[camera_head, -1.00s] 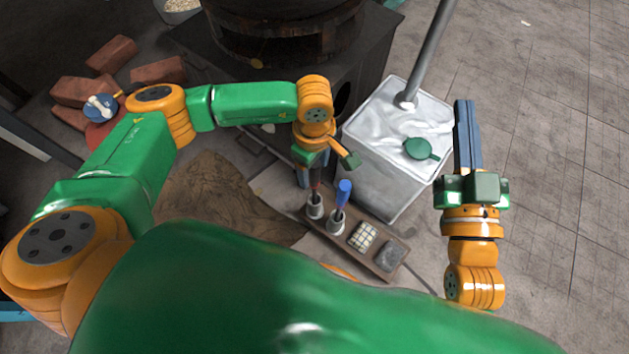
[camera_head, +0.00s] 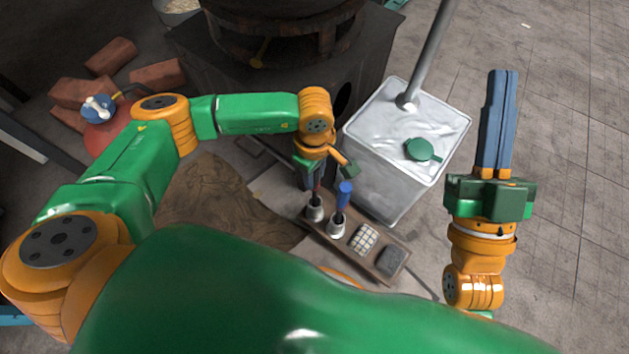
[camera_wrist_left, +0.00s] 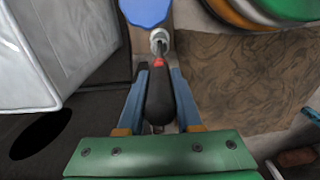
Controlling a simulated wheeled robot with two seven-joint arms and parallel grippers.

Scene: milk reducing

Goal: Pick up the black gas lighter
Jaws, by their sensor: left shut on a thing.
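The black gas lighter (camera_wrist_left: 160,98) has a dark rounded handle and a red part toward its far end. In the left wrist view it lies between the blue fingers of my left gripper (camera_wrist_left: 158,80), which is shut on it. The lighter points into a white cup-like holder (camera_wrist_left: 158,36). In the head view my left gripper (camera_head: 311,184) is just above the left holder (camera_head: 315,211), and the lighter is mostly hidden by the fingers. My right gripper (camera_head: 503,76) is empty, its blue fingers together, over the floor at the right.
A blue-handled tool (camera_head: 344,194) stands in the neighbouring holder. Both holders sit on a wooden tray (camera_head: 345,253) with a checkered piece (camera_head: 364,239) and a grey block (camera_head: 391,260). A dark stove (camera_head: 225,75) is further back.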

